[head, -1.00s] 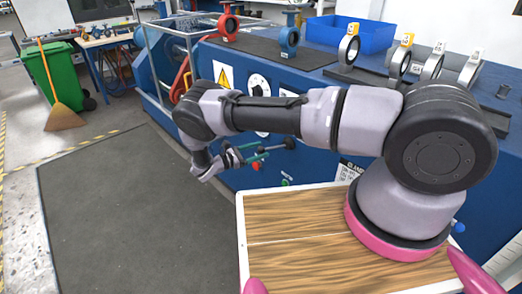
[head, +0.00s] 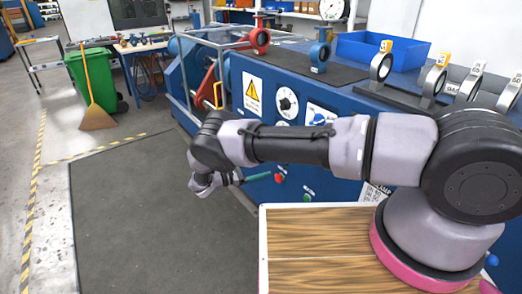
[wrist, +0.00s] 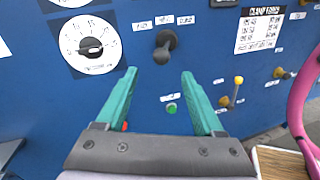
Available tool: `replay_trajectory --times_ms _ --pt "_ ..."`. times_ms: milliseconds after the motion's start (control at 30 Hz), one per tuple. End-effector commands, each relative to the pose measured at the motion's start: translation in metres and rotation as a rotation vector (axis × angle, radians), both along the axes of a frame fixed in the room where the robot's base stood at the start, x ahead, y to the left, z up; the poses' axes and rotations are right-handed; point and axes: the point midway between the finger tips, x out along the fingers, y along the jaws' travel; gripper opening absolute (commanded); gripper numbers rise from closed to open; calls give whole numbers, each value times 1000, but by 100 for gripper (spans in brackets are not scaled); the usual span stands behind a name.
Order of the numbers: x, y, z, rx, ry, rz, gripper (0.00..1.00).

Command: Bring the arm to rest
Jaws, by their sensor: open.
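My gripper (wrist: 159,85) is open in the wrist view, with two green fingers apart and nothing between them. Beyond the fingers is the blue front panel of a machine, with a black-knobbed lever (wrist: 166,45) and a green button (wrist: 171,108) seen between them. A red button is partly hidden behind the left finger. In the head view my arm reaches left across the machine front and bends down at its far end. There the gripper (head: 256,178) is small, and its fingers are partly hidden by my wrist.
The blue machine (head: 237,101) fills the right side. On its top are a red valve (head: 261,38), a blue valve (head: 319,55), a blue bin (head: 408,52) and several metal ring valves. A green bin (head: 93,75) and a broom (head: 97,115) stand left. The dark floor mat (head: 150,220) is clear.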

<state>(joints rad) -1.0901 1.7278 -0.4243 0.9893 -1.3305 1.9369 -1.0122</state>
Motion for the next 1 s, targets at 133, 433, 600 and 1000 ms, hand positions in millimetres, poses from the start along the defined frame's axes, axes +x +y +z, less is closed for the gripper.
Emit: replay_trajectory --times_ms 133,433,600,1000 --pt "5 -1 11 28 -6 -24 70" --pt "38 -35 112 322 -64 -278 70" --pt "46 -63 179 527 -122 -440 70" --pt "22 -135 328 1003 -329 -782 70"
